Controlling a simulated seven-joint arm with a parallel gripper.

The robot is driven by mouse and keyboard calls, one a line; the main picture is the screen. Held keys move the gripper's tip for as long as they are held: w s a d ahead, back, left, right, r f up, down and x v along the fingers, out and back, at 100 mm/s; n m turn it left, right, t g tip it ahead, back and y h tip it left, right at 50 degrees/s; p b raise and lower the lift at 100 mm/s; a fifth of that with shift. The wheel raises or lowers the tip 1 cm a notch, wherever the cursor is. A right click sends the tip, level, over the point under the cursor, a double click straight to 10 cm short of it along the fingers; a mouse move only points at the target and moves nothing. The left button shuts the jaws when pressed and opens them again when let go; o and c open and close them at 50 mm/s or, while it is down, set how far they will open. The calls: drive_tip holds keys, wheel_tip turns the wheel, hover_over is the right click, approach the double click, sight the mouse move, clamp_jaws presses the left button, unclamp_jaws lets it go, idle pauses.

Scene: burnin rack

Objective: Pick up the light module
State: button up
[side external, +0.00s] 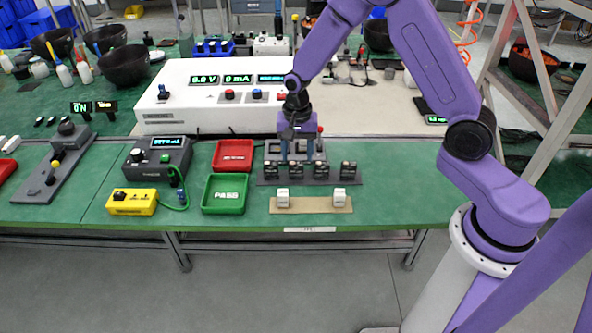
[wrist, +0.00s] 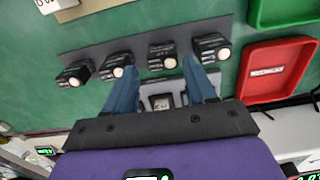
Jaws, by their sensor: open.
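Two light, white modules (side external: 282,198) (side external: 339,198) stand apart on a tan strip (side external: 311,206) at the table's front. One white module shows at the top left of the wrist view (wrist: 55,5). Several dark modules with round pale tops stand in a row on a dark grey rack strip (side external: 266,182) behind them. My gripper (side external: 296,158) points down over the dark row, open and empty. In the wrist view its blue fingers (wrist: 160,72) are spread around the line of one middle dark module (wrist: 162,57); I cannot tell the height gap.
A red tray (side external: 233,155) and a green PASS tray (side external: 224,194) lie left of the rack. A dark meter box (side external: 157,158) and a yellow box (side external: 132,202) stand further left. A large white supply unit (side external: 200,97) stands behind. The table right of the strip is clear.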

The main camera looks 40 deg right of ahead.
sight(296, 162)
drive_tip(key=shift+w+d+f, duration=0.1)
drive_tip(key=shift+w+f, duration=0.1)
drive_tip(key=shift+f, duration=1.15)
drive_tip(key=shift+w+d+f, duration=0.1)
drive_tip(key=shift+w+f, duration=0.1)
drive_tip(key=shift+f, duration=1.1)
drive_tip(key=shift+c, duration=0.3)
drive_tip(key=c, duration=0.7)
